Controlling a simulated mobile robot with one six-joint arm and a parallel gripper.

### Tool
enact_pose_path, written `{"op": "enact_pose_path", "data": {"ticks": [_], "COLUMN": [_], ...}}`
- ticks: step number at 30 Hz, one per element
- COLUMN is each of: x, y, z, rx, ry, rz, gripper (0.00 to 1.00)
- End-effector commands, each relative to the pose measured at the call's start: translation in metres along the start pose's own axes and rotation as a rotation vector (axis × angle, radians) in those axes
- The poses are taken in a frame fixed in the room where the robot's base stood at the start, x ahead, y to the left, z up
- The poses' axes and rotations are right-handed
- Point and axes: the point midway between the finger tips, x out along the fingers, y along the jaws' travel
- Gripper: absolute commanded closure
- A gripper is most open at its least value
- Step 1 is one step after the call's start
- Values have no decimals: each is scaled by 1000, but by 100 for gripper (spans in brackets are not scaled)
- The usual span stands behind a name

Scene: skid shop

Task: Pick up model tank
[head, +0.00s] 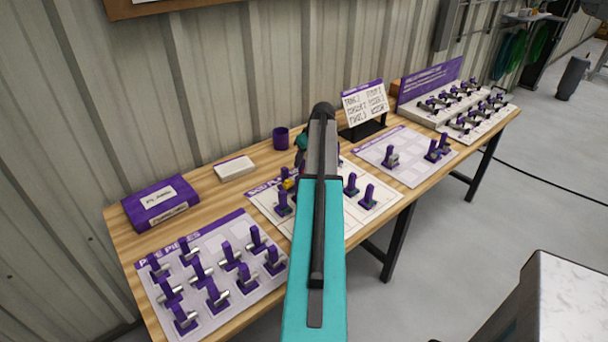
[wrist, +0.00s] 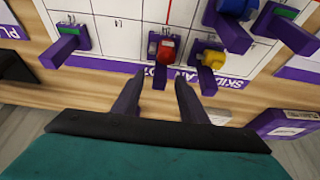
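The pieces carry no readable names, so I cannot tell for certain which is the model tank. In the wrist view a small red piece (wrist: 166,49) with an upright purple handle (wrist: 160,76) stands on the white gridded board (wrist: 118,32). My gripper (wrist: 157,84) is open, its two dark purple fingers apart, with that handle between or just beyond their tips; contact is not clear. A yellow piece (wrist: 212,58) stands just right of it and a blue piece (wrist: 236,8) farther up. In the head view my arm hides the gripper and the red piece.
A green-topped piece (wrist: 74,38) stands to the left. On the wooden bench (head: 120,227) are a parts mat (head: 207,242) with several pieces, a purple box (head: 160,203), a white box (head: 235,168), a purple cup (head: 281,138) and a sign (head: 364,104). The wall is close behind.

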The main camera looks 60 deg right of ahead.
Motion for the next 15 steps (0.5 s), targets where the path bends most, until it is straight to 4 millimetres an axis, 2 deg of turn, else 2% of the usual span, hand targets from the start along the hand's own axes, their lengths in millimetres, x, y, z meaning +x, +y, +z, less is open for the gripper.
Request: {"op": "enact_pose_path", "data": {"ticks": [6, 15], "x": [19, 26], "y": [1, 1], "z": [-1, 0], "rx": [0, 1], "ry": [-1, 1], "rz": [-1, 1], "gripper": [61, 61]}}
